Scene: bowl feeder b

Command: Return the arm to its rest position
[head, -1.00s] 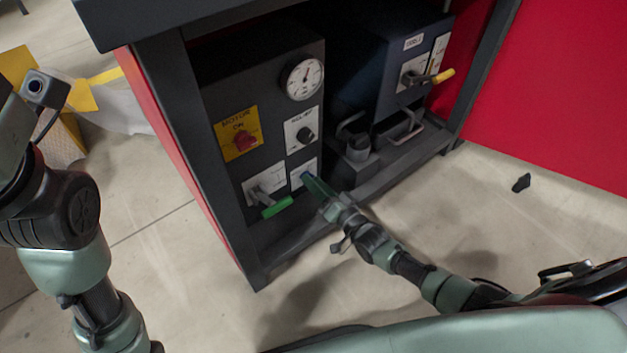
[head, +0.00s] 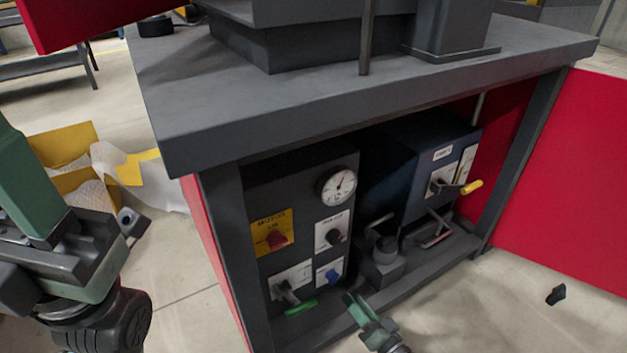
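My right gripper (head: 356,300), with green fingers, is low in front of the dark control box (head: 300,190) under the bench. Its fingertips appear just below and right of the blue knob (head: 331,276), apart from it as far as I can tell. I see nothing held, but the gap between the fingers is unclear. The rest of the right arm runs out of the bottom edge. My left arm (head: 90,315) is raised at the left edge; its gripper does not show clearly.
The dark bench (head: 350,105) overhangs the control box and a blue box (head: 410,165) with a yellow-tipped lever (head: 470,187). A green-handled lever (head: 300,307) sits low. A red panel (head: 565,180) stands right. A yellow carton (head: 65,145) lies left. A small black object (head: 556,294) lies on open floor.

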